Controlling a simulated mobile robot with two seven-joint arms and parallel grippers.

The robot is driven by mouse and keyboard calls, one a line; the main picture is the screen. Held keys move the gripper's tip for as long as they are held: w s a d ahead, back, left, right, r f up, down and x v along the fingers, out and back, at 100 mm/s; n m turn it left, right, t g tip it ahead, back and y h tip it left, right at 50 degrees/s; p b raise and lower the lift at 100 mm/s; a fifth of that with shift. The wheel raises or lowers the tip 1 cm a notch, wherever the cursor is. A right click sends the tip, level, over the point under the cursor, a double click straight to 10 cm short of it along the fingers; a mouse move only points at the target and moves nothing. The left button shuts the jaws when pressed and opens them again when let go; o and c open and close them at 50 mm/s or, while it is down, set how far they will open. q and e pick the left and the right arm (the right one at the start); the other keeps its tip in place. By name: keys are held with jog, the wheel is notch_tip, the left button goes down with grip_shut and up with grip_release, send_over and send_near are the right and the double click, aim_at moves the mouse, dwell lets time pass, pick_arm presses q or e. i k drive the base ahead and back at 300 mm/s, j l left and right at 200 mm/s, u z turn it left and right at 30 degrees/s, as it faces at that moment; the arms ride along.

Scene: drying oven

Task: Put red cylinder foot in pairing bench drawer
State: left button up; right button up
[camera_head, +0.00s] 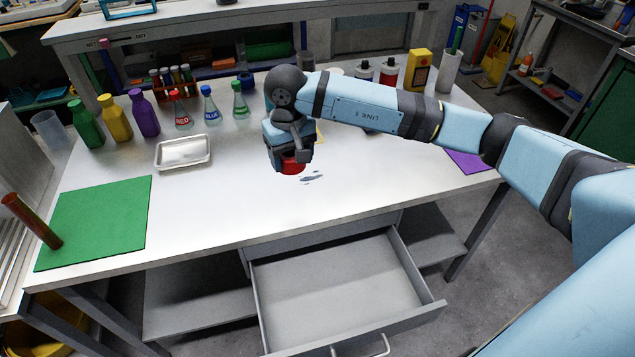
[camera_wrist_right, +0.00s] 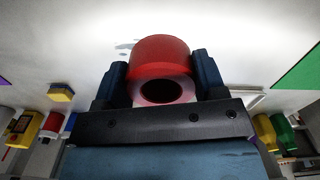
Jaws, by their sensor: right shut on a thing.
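My right gripper (camera_head: 291,158) points down over the middle of the white bench (camera_head: 220,212). It is shut on a red cylinder foot (camera_head: 292,168), a short red ring-like piece with a hole. In the right wrist view the red cylinder foot (camera_wrist_right: 162,62) sits between the two dark fingers of the right gripper (camera_wrist_right: 162,78). Whether it touches the bench is hard to tell. The bench drawer (camera_head: 330,285) is pulled open below the front edge, and it looks empty. My left gripper does not show.
A silver tray (camera_head: 183,152) and a green mat (camera_head: 98,221) lie on the left of the bench. Coloured bottles (camera_head: 116,118) and flasks (camera_head: 209,105) stand at the back. A purple mat (camera_head: 468,161) lies at the right. The front middle of the bench is clear.

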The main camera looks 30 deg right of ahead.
aim_at(337, 294)
jog(key=i+j+z, duration=0.15)
jog(key=j+z, duration=0.2)
jog(key=i+j+z, duration=0.1)
jog(key=j+z, duration=0.65)
jog(key=i+l, duration=0.05)
jog(key=l, duration=0.05)
